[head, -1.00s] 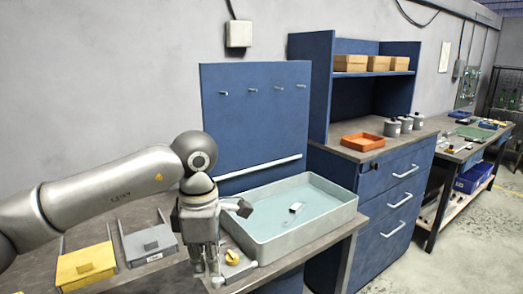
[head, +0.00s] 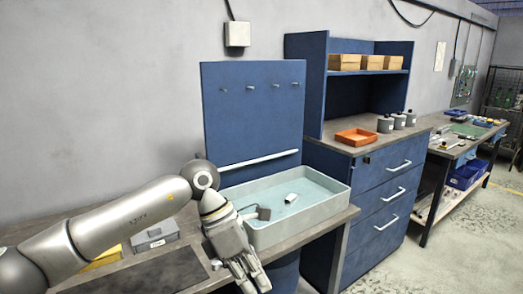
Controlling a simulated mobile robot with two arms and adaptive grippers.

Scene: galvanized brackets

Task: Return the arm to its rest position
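My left arm comes in from the left, over the grey bench (head: 335,228). My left gripper (head: 254,286) points down at the bench's front edge, in front of the pale basin. Its fingers look spread, with a gap between them and nothing held. The fingertips reach close to the bottom of the picture. My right gripper is not in view.
The pale basin (head: 342,190) holds water and a small whitish piece (head: 291,198), close behind my gripper. A grey bin (head: 155,234) and a yellow bin (head: 103,258) lie behind my arm, partly hidden. A blue cabinet (head: 375,205) with an orange tray (head: 356,137) stands right.

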